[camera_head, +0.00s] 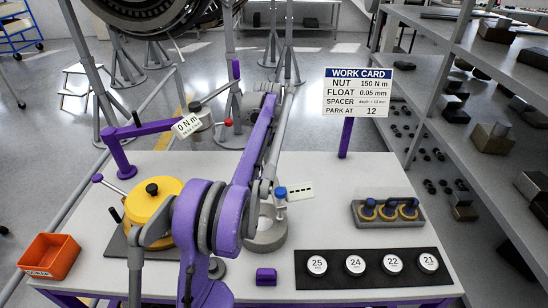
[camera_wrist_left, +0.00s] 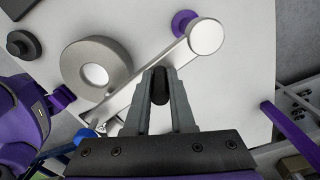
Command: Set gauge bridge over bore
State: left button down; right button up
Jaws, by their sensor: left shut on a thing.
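The bore is taken to be a thick grey ring (camera_head: 264,238) on the white table. It lies partly behind my arm in the head view and shows whole-mouthed in the left wrist view (camera_wrist_left: 66,72). A grey bar with a pale round end, taken as the gauge bridge (camera_wrist_left: 206,36), runs slantwise beside the ring's opening in the wrist view. The opening is uncovered there. My left gripper (camera_wrist_left: 159,88) is shut on a dark grip at the bar. Its height above the table cannot be told. My right gripper is not in view.
A work card (camera_head: 358,93) stands behind the ring. Numbered discs (camera_head: 355,264) lie on a black mat at front right, below a grey tray (camera_head: 362,222). A yellow drum (camera_head: 152,203) and an orange bin (camera_head: 49,256) are at left. A purple block (camera_head: 266,277) sits in front.

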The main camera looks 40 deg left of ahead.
pick_arm(q)
jog(key=shift+s+a+m, duration=0.55)
jog(key=shift+s+m, duration=0.1)
jog(key=shift+m, duration=0.65)
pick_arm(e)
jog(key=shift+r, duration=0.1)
pick_arm(q)
jog(key=c, duration=0.8)
grip_release()
jog(key=shift+o, duration=0.2)
jog(key=shift+r, duration=0.1)
notch_tip(320, 180, up, 11)
jog(key=p, duration=0.1)
jog(key=shift+f, duration=0.2)
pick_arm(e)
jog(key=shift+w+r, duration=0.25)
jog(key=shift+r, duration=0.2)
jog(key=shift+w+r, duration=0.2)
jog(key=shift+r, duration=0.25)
